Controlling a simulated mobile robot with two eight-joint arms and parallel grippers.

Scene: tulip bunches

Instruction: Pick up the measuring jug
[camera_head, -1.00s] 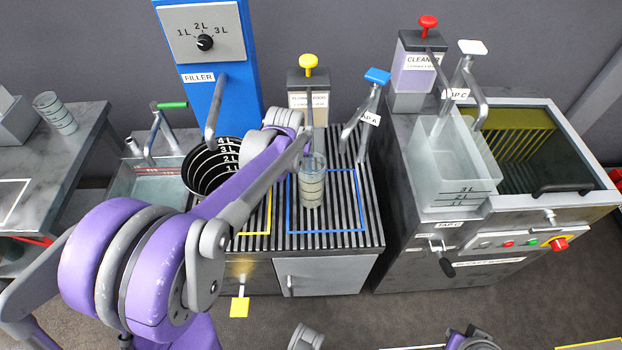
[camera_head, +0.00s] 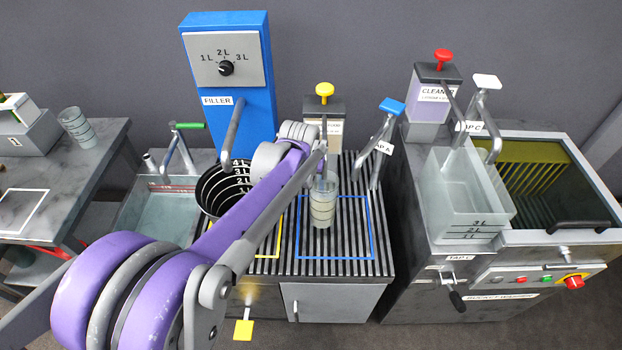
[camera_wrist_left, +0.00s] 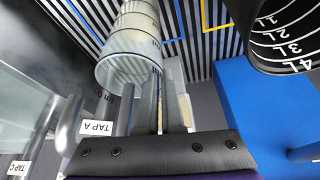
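The measuring jug (camera_head: 322,208) is a clear ringed cylinder. It is upright on or just above the slatted drainer, inside the blue outline; I cannot tell if its base touches. In the left wrist view the jug (camera_wrist_left: 128,48) is at upper left, its open rim facing the camera. My left gripper (camera_head: 323,180) is at the jug's rim. In the left wrist view its fingers (camera_wrist_left: 158,85) are close together and overlap the rim, apparently with the jug's wall between them. The fingertips are partly hidden. My right gripper is out of view.
A black bucket (camera_head: 212,192) with litre marks stands left of the jug, partly behind my left arm. Tap A (camera_head: 380,140) and a yellow-topped dispenser (camera_head: 325,120) stand behind. A similar clear vessel (camera_head: 76,127) is on the left table. A sink unit (camera_head: 430,248) is at right.

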